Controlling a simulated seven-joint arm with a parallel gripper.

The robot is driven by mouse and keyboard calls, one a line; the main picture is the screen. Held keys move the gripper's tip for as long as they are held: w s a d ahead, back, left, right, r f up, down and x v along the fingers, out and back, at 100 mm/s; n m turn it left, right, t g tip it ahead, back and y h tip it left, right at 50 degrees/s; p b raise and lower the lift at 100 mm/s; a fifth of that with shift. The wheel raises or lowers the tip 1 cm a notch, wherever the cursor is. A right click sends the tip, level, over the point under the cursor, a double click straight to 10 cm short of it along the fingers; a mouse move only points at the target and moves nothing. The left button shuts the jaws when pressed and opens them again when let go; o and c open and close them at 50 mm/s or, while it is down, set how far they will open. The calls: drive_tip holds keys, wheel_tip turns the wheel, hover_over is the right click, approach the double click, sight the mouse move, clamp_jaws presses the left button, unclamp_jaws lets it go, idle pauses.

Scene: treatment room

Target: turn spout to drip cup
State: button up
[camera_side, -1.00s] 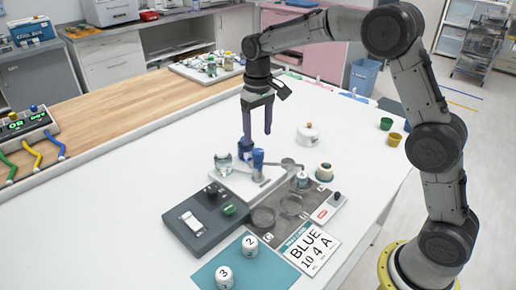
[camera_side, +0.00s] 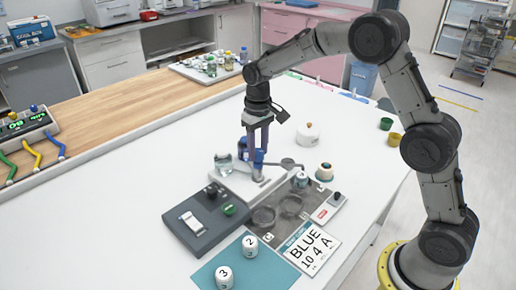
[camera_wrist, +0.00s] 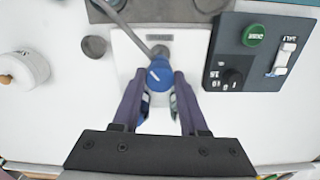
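The tap's blue knob (camera_wrist: 160,76) stands on a white base plate (camera_wrist: 128,80). The grey spout (camera_wrist: 142,38) runs from it toward the upper left in the wrist view, leaving the frame at the top. A small grey round cup (camera_wrist: 94,46), seemingly the drip cup, is left of the spout and apart from it. It also shows in the side view (camera_side: 288,162). My gripper (camera_wrist: 159,78) is down around the knob, one finger on each side, with narrow gaps seeming to show. In the side view my gripper (camera_side: 257,152) partly hides the tap.
A dark control box (camera_side: 207,215) with a green button is at the front left. The white table is clear at left.

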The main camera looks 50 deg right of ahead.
clamp_jaws()
idle(1.0)
